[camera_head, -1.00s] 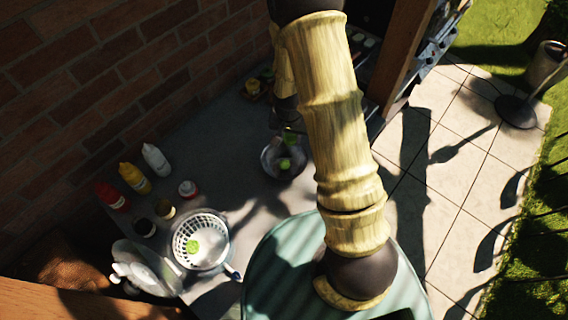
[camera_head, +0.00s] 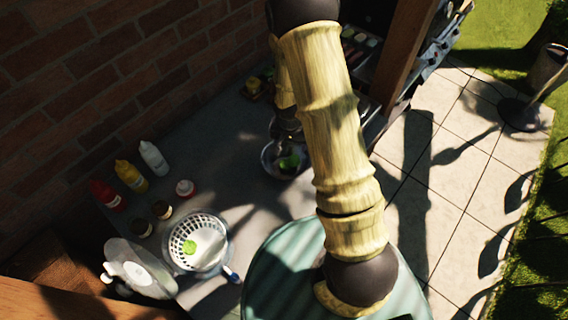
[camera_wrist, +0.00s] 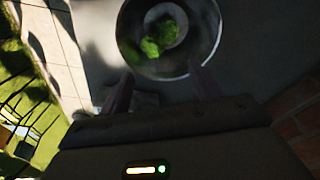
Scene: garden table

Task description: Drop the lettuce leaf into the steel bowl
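The steel bowl (camera_head: 268,168) stands on the grey counter, partly hidden behind my arm in the head view. It also shows at the top of the wrist view (camera_wrist: 205,42). Green lettuce (camera_wrist: 151,47) lies inside the bowl, in what looks like two clumps; it also shows in the head view (camera_head: 289,161). My gripper (camera_wrist: 161,70) is over the near side of the bowl, its two fingers apart with nothing seen between them. In the head view the gripper is dark and mostly hidden behind my arm.
A white colander (camera_head: 222,262) with another green leaf (camera_head: 189,247) stands at the front left, beside a spinner lid (camera_head: 140,268). Red (camera_head: 107,195), yellow (camera_head: 131,176) and white (camera_head: 153,158) bottles and small jars stand near the brick wall.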

